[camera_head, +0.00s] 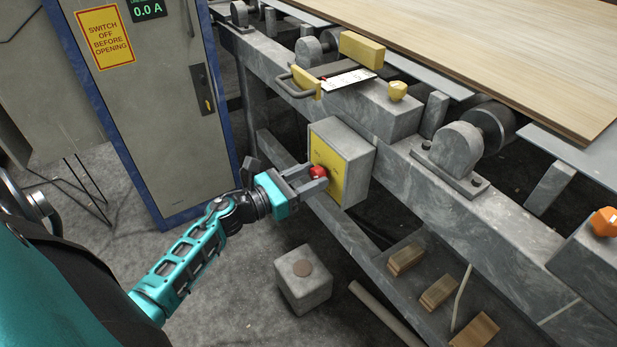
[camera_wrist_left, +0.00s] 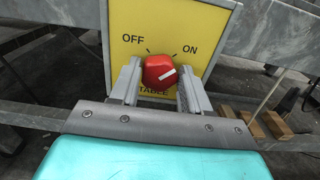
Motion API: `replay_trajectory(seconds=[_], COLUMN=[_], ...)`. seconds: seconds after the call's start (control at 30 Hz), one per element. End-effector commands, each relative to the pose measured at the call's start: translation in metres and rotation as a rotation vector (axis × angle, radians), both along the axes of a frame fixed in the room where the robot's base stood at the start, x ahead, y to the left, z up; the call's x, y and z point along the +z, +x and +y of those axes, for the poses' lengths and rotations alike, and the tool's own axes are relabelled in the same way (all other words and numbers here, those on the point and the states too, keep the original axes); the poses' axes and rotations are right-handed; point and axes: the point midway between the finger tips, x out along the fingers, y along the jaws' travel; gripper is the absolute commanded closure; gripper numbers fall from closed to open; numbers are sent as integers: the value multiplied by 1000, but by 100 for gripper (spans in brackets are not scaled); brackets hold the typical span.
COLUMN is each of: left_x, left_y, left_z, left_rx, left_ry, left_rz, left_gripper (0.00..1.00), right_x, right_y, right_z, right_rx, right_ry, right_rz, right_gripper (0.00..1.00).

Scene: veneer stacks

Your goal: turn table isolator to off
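The table isolator is a grey box (camera_head: 360,165) with a yellow face, mounted on the side of the grey machine frame. Its red knob (camera_head: 317,172) sits on that face. In the left wrist view the yellow plate (camera_wrist_left: 205,25) reads OFF at left, ON at right and TABLE below. The white line on the red knob (camera_wrist_left: 157,68) points up and right, toward ON. My left gripper (camera_head: 310,178) has its fingers on either side of the knob, seemingly touching it; it also shows in the left wrist view (camera_wrist_left: 160,84). My right gripper is not in view.
A grey cabinet (camera_head: 160,120) with a blue frame and a "switch off before opening" sign stands at left. A grey block (camera_head: 303,280) is on the floor below. Wood pieces (camera_head: 437,292) lie on a low shelf at right. A veneer sheet (camera_head: 480,40) lies above.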

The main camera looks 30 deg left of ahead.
Motion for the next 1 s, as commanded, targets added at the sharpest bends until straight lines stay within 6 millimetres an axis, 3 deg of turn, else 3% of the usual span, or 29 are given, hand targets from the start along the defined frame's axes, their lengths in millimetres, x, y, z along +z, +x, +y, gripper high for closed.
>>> replay_trajectory(seconds=[0.33, 0.67, 1.0], left_x=[0, 0, 1], left_y=[0, 0, 0], left_z=[0, 0, 1], left_rx=[-1, -2, -2], left_ry=[0, -47, -267], left_rz=[0, 20, 114], left_gripper=[87, 87, 87], right_x=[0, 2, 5], right_y=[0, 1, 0], right_z=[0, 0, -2], right_rx=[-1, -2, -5], right_ry=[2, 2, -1], right_rz=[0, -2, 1], right_gripper=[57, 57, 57])
